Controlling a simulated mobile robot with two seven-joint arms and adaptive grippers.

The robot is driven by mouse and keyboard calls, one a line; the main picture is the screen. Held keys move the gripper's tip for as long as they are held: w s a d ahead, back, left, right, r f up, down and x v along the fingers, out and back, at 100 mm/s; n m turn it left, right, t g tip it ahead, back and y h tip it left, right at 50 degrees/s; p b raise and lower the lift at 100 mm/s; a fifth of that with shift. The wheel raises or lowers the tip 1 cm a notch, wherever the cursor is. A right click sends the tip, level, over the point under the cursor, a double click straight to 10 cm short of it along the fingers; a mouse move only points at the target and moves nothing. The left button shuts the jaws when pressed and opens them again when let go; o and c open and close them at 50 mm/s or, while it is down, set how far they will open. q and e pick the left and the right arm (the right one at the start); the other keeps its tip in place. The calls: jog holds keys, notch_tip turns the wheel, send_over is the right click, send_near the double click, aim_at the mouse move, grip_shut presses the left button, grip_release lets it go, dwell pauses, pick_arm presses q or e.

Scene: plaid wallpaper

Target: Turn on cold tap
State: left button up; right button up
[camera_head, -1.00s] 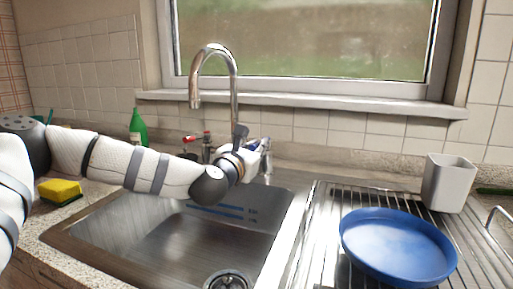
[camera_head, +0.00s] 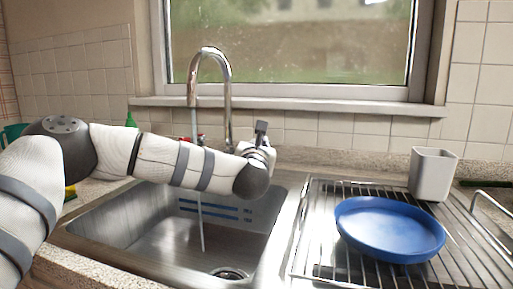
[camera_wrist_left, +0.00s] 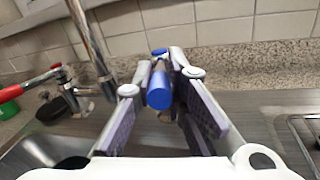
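The cold tap has a blue handle (camera_wrist_left: 159,90), seen in the left wrist view between the fingers of my left gripper (camera_wrist_left: 165,75). The fingers are apart, one on each side of it; contact is unclear. The red-handled hot tap (camera_wrist_left: 28,87) is to the left. In the head view my left gripper (camera_head: 262,140) is behind and right of the chrome spout (camera_head: 228,95), partly hidden by my arm. A thin stream of water (camera_head: 200,222) falls from the spout into the sink (camera_head: 160,235). My right gripper is out of view.
A blue plate (camera_head: 388,228) lies on the wire drying rack (camera_head: 310,245) at right, with a grey cup (camera_head: 432,174) behind it. A green bottle (camera_head: 130,119) and a yellow sponge (camera_head: 70,192) are mostly hidden by my arm. The window sill (camera_head: 300,106) is behind the tap.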

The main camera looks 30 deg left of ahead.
pick_arm(q)
jog(key=o, duration=0.4)
jog(key=shift+d, duration=0.1)
jog(key=shift+c, duration=0.2)
jog(key=v, duration=1.2)
jog(key=shift+f, duration=0.15)
